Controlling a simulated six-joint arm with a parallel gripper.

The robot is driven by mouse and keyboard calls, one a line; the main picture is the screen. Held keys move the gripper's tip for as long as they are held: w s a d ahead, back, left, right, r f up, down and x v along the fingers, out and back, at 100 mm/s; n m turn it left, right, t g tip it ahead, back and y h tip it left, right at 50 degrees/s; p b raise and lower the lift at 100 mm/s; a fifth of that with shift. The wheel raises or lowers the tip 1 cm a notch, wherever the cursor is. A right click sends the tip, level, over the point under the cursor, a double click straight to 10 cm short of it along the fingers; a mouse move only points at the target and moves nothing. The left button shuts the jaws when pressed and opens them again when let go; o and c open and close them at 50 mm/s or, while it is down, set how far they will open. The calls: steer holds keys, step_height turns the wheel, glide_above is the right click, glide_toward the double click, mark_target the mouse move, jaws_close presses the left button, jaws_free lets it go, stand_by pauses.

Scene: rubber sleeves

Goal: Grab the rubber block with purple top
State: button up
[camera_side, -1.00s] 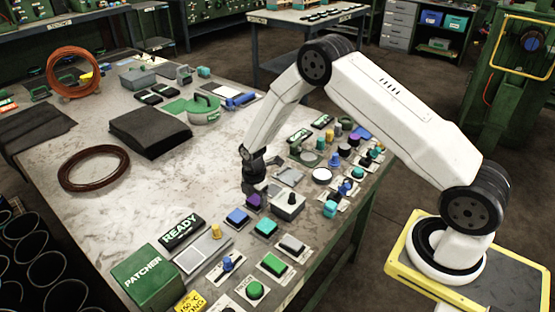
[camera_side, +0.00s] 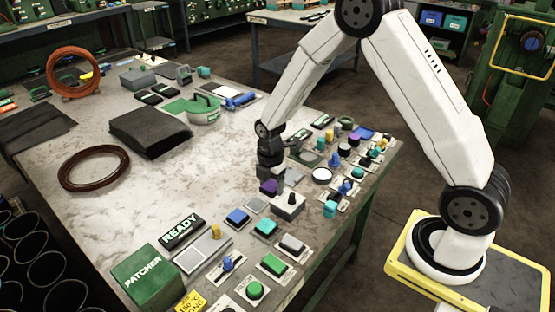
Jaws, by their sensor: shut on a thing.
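The rubber block with the purple top (camera_side: 268,187) is at the tip of my gripper (camera_side: 269,178), near the front middle of the bench. My gripper points down and is shut on this block.
A blue-topped block (camera_side: 238,216) and a teal-topped block (camera_side: 265,227) sit close in front. Several buttons and knobs crowd the bench's right side, around a white round disc (camera_side: 321,175). The bench's middle (camera_side: 185,185) is clear.

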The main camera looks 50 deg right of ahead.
steer(key=s+r, duration=0.3)
steer(key=s, duration=0.4)
steer(key=shift+s+a+r, duration=0.2)
steer(key=shift+s, duration=0.15)
